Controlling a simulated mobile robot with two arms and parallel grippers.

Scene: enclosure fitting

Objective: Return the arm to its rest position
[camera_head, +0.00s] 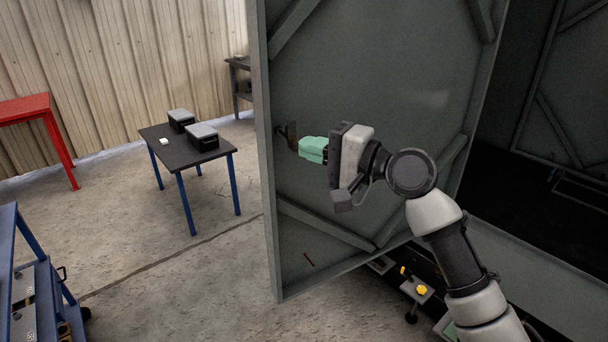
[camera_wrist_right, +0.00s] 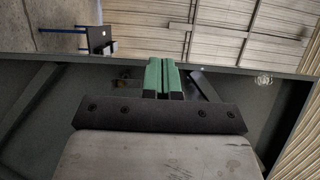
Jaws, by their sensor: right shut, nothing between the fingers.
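My right arm reaches in from the lower right in the head view. Its right gripper (camera_head: 313,149) has green fingers that are shut and empty. The fingers also show in the right wrist view (camera_wrist_right: 163,79), pressed together side by side. They point at a latch or handle (camera_head: 289,136) near the left edge of a large grey door panel (camera_head: 365,90). I cannot tell whether the fingertips touch the handle. The door stands open in front of the dark enclosure (camera_head: 545,190). My left gripper is not in view.
A dark table (camera_head: 160,150) with blue legs carries two boxes (camera_head: 202,137) and a small white item (camera_head: 164,141). A red table (camera_head: 30,112) stands at the far left. A blue cart (camera_head: 38,285) is at the lower left. The concrete floor between them is mostly clear.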

